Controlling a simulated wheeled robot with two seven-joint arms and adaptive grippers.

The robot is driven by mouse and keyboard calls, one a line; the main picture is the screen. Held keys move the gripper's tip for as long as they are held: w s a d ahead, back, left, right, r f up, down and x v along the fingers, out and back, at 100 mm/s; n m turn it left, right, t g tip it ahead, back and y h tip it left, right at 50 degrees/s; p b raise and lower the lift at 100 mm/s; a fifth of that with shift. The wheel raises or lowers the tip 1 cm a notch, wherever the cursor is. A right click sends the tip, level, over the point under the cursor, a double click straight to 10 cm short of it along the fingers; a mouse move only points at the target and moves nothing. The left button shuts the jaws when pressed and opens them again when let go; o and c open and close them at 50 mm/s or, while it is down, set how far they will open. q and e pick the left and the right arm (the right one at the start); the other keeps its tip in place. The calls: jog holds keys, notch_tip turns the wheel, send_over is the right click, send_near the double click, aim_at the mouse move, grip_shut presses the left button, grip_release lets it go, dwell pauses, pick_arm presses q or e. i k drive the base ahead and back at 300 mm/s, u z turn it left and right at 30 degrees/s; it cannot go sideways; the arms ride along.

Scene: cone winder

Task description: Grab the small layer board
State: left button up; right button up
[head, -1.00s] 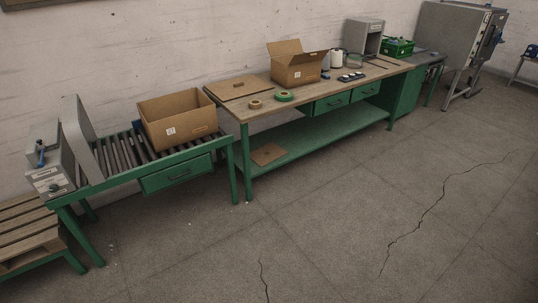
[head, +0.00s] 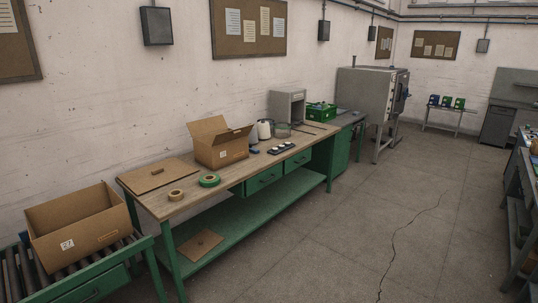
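Two flat brown boards are in the head view. The smaller board (head: 201,245) lies flat on the green lower shelf (head: 235,231) of the workbench, near its left end. The larger board (head: 157,176) lies on the wooden bench top (head: 150,204) at its left end. Each has a small dark mark near its middle. Neither of my grippers shows in the view.
On the bench stand an open carton (head: 222,148), a tan tape roll (head: 175,195) and a green tape roll (head: 209,180). Another open carton (head: 80,232) sits on the roller conveyor (head: 30,275) at left. The floor (head: 340,240) before the bench is clear.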

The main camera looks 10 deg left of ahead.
aim_at(196, 247)
jog(key=u, duration=0.35)
jog(key=i, duration=2.55)
jog(key=u, duration=0.85)
jog(key=i, duration=1.75)
jog(key=u, duration=0.25)
